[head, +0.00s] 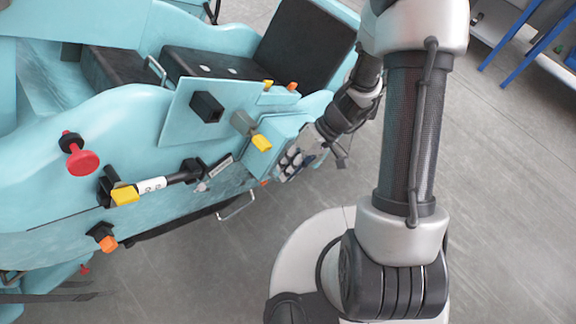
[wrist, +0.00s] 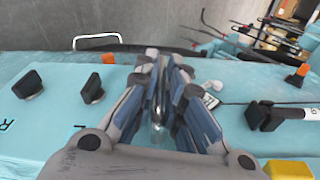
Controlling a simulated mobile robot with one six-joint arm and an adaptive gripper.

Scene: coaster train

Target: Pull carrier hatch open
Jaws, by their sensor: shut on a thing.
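The light-blue coaster carrier (head: 150,215) fills the left of the head view. A flat light-blue panel (head: 180,125) on its side carries a black knob (head: 207,107) and a grey-and-yellow latch (head: 262,142); I cannot tell for sure whether this panel is the hatch. My gripper (head: 284,172) is at the panel's lower right, close against the carrier. In the wrist view, my gripper (wrist: 165,68) is shut on a shiny grey metal piece (wrist: 158,110), which looks like a handle. The fingers hide much of it and where it attaches.
A red knob (head: 82,162), a yellow-ended lever (head: 125,195) and an orange-tipped knob (head: 107,243) stick out of the carrier's side. A wire loop (head: 237,207) hangs below its lower edge. Grey floor (head: 500,210) is clear at the right. A blue-legged table stands at the upper right.

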